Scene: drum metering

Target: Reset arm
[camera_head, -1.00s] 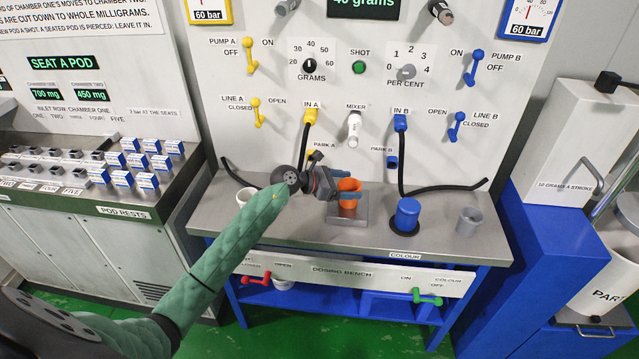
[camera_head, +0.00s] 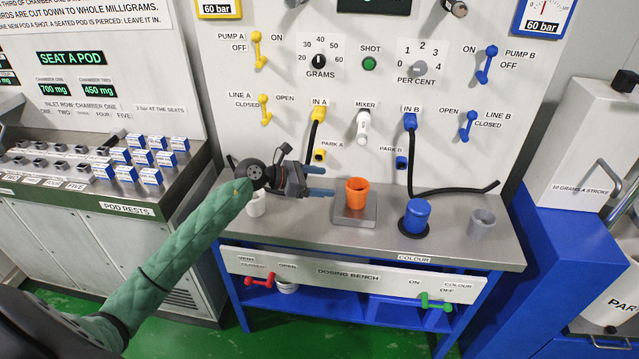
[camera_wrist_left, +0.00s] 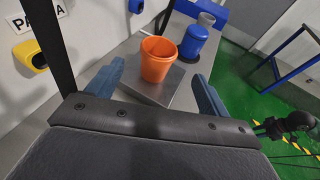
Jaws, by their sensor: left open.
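My left gripper (camera_head: 322,182) is over the dosing bench (camera_head: 440,242), with its two blue fingers apart and nothing between them. It points right, toward the orange cup (camera_head: 357,190), which stands upright on a square grey plate (camera_head: 355,216) on the bench. The fingertips are apart from the cup and to its left. In the left wrist view the orange cup (camera_wrist_left: 157,60) shows ahead, beyond the open fingers (camera_wrist_left: 155,88).
A blue container (camera_head: 417,214) and a grey cup (camera_head: 481,222) stand to the right on the bench. A white cup (camera_head: 256,204) is partly behind my left arm. Black hoses hang from the IN A (camera_head: 319,114) and IN B (camera_head: 410,121) fittings. Pods (camera_head: 150,176) sit on the left counter.

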